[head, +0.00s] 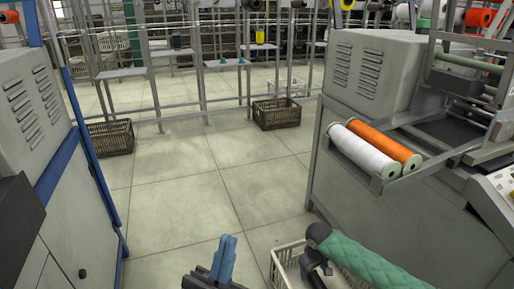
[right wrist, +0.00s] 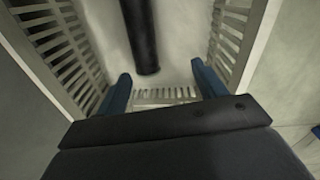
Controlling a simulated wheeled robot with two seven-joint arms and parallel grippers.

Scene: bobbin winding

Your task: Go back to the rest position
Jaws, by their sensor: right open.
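My left gripper (head: 227,245) is low in the middle of the head view, over the floor. Its two blue fingers line up close together, and I see nothing held. My right gripper is open in the right wrist view (right wrist: 160,72), with its blue fingers wide apart and nothing between the tips. It points down into a pale slatted crate (right wrist: 235,35). A dark cylinder (right wrist: 143,40) shows beyond the fingers, clear of them. In the head view the crate (head: 283,262) is at the bottom, partly hidden by my right arm.
A grey machine on the right (head: 365,70) carries a white spool (head: 362,152) and an orange spool (head: 382,143) on its tray. Another grey cabinet (head: 35,110) stands at the left. Brown baskets (head: 276,113) and metal racks (head: 200,85) stand behind. The middle floor is clear.

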